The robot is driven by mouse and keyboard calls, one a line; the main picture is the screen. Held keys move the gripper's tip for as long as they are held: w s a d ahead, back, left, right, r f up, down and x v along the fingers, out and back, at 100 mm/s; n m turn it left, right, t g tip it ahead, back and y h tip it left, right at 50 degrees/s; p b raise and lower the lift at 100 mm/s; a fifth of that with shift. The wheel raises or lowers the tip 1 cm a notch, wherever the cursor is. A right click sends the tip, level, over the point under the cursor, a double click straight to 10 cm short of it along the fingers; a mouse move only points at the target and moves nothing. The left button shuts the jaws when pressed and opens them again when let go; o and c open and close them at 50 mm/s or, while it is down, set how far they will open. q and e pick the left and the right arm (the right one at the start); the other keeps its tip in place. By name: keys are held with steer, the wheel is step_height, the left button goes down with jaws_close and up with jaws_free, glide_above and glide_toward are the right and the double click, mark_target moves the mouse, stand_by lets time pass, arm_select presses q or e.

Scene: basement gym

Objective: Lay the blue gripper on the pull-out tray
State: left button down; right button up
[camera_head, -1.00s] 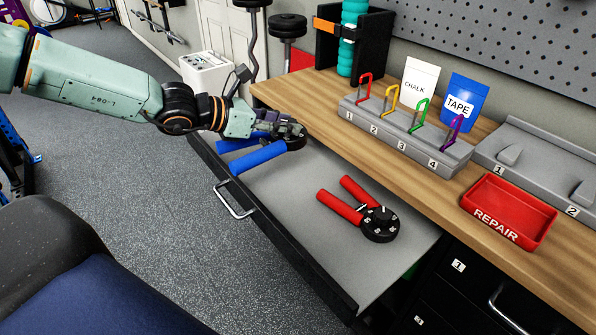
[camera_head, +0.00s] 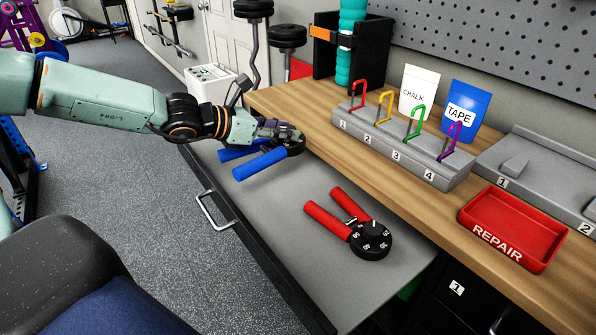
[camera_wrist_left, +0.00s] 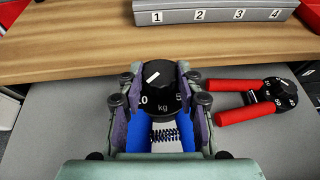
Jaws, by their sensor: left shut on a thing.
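The blue gripper, a hand-grip trainer with two blue handles (camera_head: 259,164) and a black dial, is held over the far left part of the pull-out tray (camera_head: 275,223). My left gripper (camera_head: 283,133) is shut on it near its dial end. In the left wrist view the black dial (camera_wrist_left: 158,88) sits between my fingers, with a spring and the blue handles below. I cannot tell whether the handles touch the tray. The grey tray is pulled out from under the wooden bench. My right gripper is not in view.
A red-handled hand grip (camera_head: 347,217) lies on the tray's near right part. On the bench (camera_head: 325,135) stand a numbered rack (camera_head: 400,150) with coloured hooks, chalk and tape pouches, and a red repair bin (camera_head: 508,225). The tray's middle is clear.

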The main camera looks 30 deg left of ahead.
mark_target(271, 143)
arm_select(q)
steer(key=f, duration=0.1)
steer(key=f+b, duration=0.1)
steer(key=f, duration=0.2)
steer(key=shift+a+b, duration=0.35)
steer(key=shift+b, duration=0.05)
steer(key=f+b, duration=0.1)
steer(key=f, duration=0.1)
steer(key=d+f+b, duration=0.1)
steer(key=f+b, duration=0.1)
steer(key=f, duration=0.1)
steer(key=shift+w+a, duration=0.25)
steer(key=shift+w, duration=0.1)
steer(key=shift+w+d+r+b, duration=0.1)
steer(key=shift+w+d+b, duration=0.15)
steer(key=shift+b, duration=0.15)
steer(key=shift+r+b+x, duration=0.25)
steer(key=shift+b+x, duration=0.6)
steer(key=shift+x, duration=0.65)
steer(key=shift+d+f, duration=0.1)
steer(key=shift+f, duration=0.15)
steer(key=shift+s+d+r, duration=0.15)
steer(key=shift+r, duration=0.1)
steer(key=shift+f, duration=0.3)
steer(key=c, duration=1.3)
jaws_free()
steer(key=o, duration=0.4)
steer(key=shift+r, duration=0.1)
